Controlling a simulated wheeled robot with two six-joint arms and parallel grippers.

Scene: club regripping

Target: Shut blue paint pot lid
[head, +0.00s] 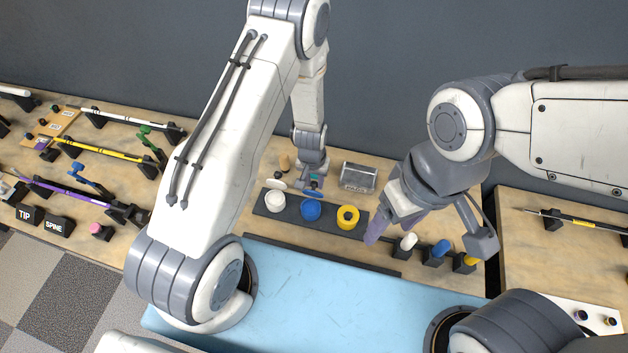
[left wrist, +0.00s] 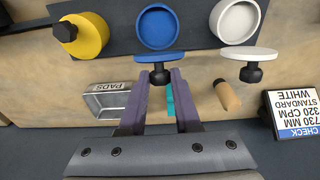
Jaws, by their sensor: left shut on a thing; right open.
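The blue paint pot (head: 311,210) stands open in the dark rack between the white and yellow pots; its open mouth also shows in the left wrist view (left wrist: 158,27). The blue lid (left wrist: 159,57) shows nearly edge-on beside the pot's rim, with its black knob (left wrist: 160,77) towards me. It also shows in the head view (head: 313,193), just behind the pot and not on it. My left gripper (left wrist: 160,80) is shut on the knob of the blue lid; its fingertips show small in the head view. My right gripper (head: 393,230) is open and empty, right of the yellow pot.
The white pot (head: 274,200) is open, with its white lid (left wrist: 248,54) behind it. The yellow pot (head: 347,218) has its lid on. A metal PADS tin (head: 358,177) and a wooden peg (left wrist: 228,95) stand nearby.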

